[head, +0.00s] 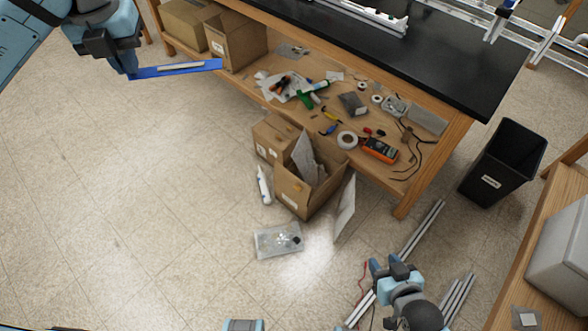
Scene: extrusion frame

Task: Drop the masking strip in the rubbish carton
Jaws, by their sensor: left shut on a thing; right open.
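The masking strip (198,67), a long blue strip with a pale band along its middle, is at the upper left. My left gripper (128,70) is shut on its left end and holds it roughly level in front of the bench. An open cardboard carton (292,192) with grey and white sheets sticking out of it stands on the floor below the bench's lower shelf; it looks like the rubbish carton. The strip is well up and left of it. My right gripper (388,270) is open and empty at the lower right, right of and below the carton.
The lower shelf (385,178) holds tape rolls, an orange meter (379,150), tools and cardboard boxes (237,40). A black bin (503,163) stands at the right. Metal extrusions (420,232) and a clear bag (279,240) lie on the floor. The left floor is clear.

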